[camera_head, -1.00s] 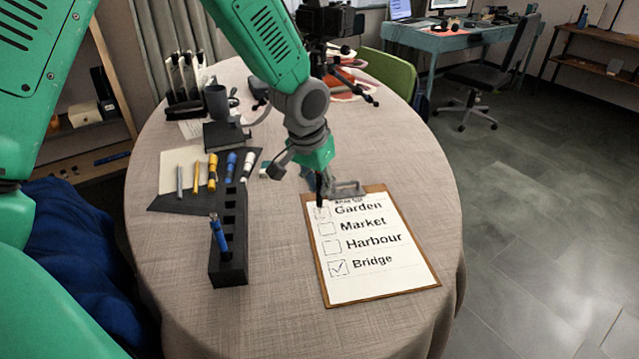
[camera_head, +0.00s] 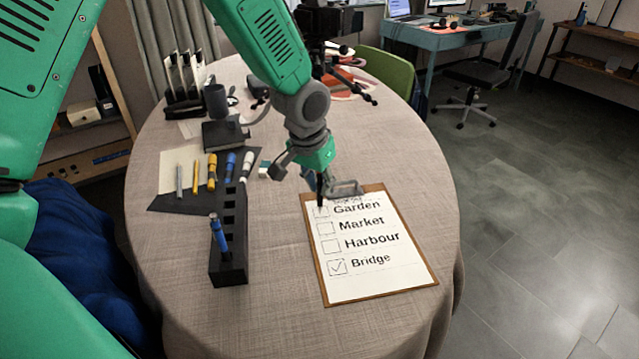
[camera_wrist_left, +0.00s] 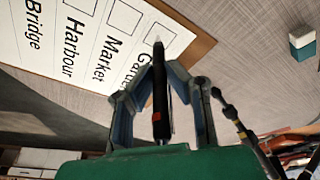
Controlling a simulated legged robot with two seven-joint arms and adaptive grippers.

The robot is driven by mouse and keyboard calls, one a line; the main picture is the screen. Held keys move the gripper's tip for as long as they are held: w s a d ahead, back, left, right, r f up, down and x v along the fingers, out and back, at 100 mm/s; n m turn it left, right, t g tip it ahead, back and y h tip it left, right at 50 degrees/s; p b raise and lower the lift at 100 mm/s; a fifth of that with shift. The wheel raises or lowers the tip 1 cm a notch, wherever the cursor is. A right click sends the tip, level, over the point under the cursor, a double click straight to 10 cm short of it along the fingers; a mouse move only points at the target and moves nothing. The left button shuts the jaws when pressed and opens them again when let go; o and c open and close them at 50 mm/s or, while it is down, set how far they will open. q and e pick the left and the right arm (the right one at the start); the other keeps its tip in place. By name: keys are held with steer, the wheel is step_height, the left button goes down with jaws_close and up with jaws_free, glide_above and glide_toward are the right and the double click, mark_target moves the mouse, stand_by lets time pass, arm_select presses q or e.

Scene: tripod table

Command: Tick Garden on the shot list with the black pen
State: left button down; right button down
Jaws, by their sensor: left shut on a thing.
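The shot list (camera_head: 375,278) lies on a brown clipboard (camera_head: 312,240) on the round table. It reads Garden, Market, Harbour and Bridge, each with a box; the Bridge box holds a tick. My left gripper (camera_head: 322,180) is shut on the black pen (camera_head: 319,192), above the top left of the list. The wrist view shows the pen (camera_wrist_left: 160,95) between both fingers, its tip at the Garden box (camera_wrist_left: 160,40). The pen partly covers that box, and I cannot tell whether it carries a mark or the tip touches the paper. My right gripper is not in view.
A black pen holder (camera_head: 229,262) with a blue pen (camera_head: 219,236) stands left of the clipboard. Several pens and markers lie on a dark mat (camera_head: 165,203). A mug (camera_head: 216,102) and a camera tripod (camera_head: 345,75) are farther back. The table's front is clear.

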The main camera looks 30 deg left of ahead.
arm_select(q)
steer(key=shift+w+d+p, duration=0.35)
steer(key=shift+w+p, duration=0.05)
steer(key=shift+p, duration=0.8)
stand_by(1.1)
steer(key=shift+s+a+f+p, duration=0.1)
steer(key=shift+s+a+p, duration=0.3)
steer(key=shift+p, duration=0.75)
stand_by(1.5)
steer(key=shift+w+d+p, duration=0.4)
steer(key=shift+d+p, duration=0.05)
steer(key=shift+p, duration=0.55)
stand_by(1.1)
steer(key=w+p+v, duration=0.1)
steer(key=p+v, duration=0.6)
steer(key=shift+w, duration=0.25)
stand_by(0.3)
